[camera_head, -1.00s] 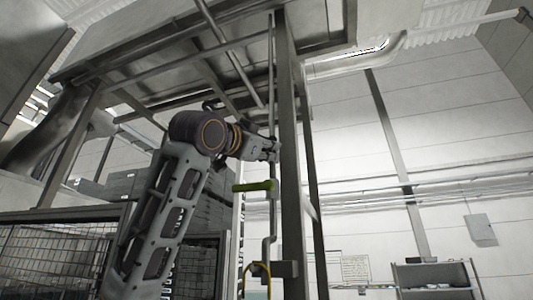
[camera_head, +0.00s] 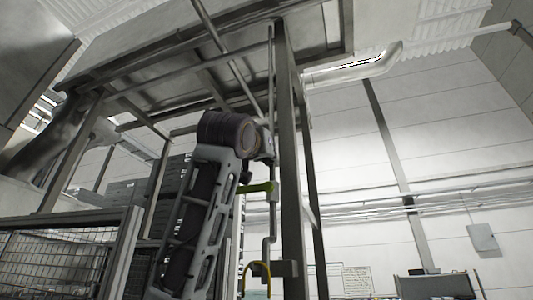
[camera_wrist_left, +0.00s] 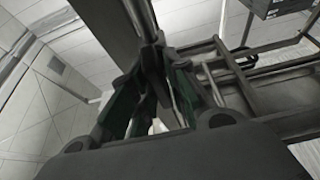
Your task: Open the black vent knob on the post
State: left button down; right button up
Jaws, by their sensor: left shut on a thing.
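The post (camera_head: 290,150) is a tall grey steel upright in the middle of the head view, with a thin pipe (camera_head: 272,215) along its left side. My left gripper (camera_head: 268,146) is at the pipe beside the post, partly hidden by my wrist. In the left wrist view its two dark green fingers (camera_wrist_left: 157,52) close in at a dark upright. They are shut on a small dark thing there, which I take as the black vent knob. The knob is mostly hidden by the fingers, and its turn angle cannot be told. My right gripper is not in view.
A yellow-green lever handle (camera_head: 258,187) sticks out from the pipe just below my gripper. A yellow hoop (camera_head: 258,268) is lower down. A steel frame (camera_head: 165,60) spans overhead, and wire mesh guards (camera_head: 50,262) stand at lower left. The space right of the post looks open.

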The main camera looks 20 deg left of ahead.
pick_arm(q)
jog(key=shift+f, duration=0.1)
dwell(0.3)
jog(key=c, duration=1.5)
grip_release()
jog(key=shift+s, duration=0.15)
jog(key=v, duration=1.1)
jog(key=shift+s+f, duration=0.2)
jog(key=shift+s, duration=0.05)
